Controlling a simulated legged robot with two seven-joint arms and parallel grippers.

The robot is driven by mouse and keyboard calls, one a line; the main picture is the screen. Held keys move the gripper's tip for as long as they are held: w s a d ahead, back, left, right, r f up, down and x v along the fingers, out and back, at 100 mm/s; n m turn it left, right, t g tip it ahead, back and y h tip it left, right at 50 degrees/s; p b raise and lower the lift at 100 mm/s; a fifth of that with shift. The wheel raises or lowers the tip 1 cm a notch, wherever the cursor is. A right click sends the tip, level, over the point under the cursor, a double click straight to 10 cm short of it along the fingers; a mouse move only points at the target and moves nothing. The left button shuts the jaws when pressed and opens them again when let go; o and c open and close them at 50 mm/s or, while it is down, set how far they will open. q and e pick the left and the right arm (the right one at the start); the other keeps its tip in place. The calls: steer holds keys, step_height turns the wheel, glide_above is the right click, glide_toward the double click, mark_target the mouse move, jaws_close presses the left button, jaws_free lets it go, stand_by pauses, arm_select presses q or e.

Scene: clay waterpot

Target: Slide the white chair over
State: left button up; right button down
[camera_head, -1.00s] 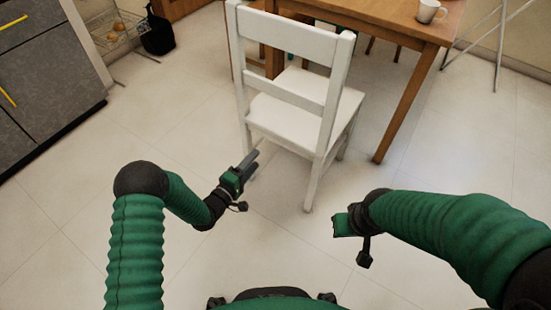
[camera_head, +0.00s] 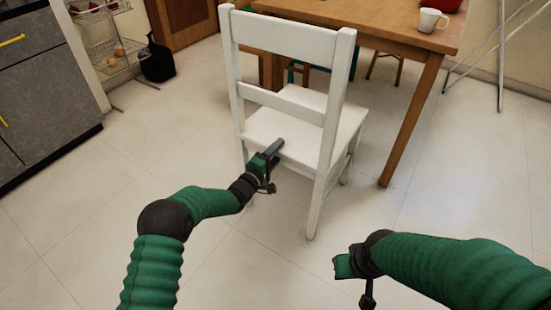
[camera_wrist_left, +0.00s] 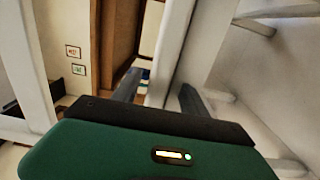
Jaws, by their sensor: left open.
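The white chair (camera_head: 290,38) stands upright at the wooden table, its slatted back toward me. My left gripper (camera_head: 277,148) is open at the back of the chair, below the lower back slat and in front of the seat (camera_head: 318,107). In the left wrist view its two dark fingers (camera_wrist_left: 160,92) point forward, and a pale bar of the chair (camera_wrist_left: 172,50) shows between them. I cannot tell whether they touch it. My right gripper (camera_head: 344,264) hangs at the lower right, apart from the chair; its fingers are not clearly visible.
The wooden table (camera_head: 395,18) stands behind and right of the chair, carrying a white mug (camera_head: 431,20). A metal stand (camera_head: 503,60) is at the right. A grey cabinet (camera_head: 40,90), wire rack (camera_head: 100,45) and black container (camera_head: 158,62) are at the left. Nearby floor is clear.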

arm_select(q)
steer(key=c, duration=1.1)
jaws_close()
steer(key=shift+s+f, duration=0.1)
steer(key=shift+f, duration=0.1)
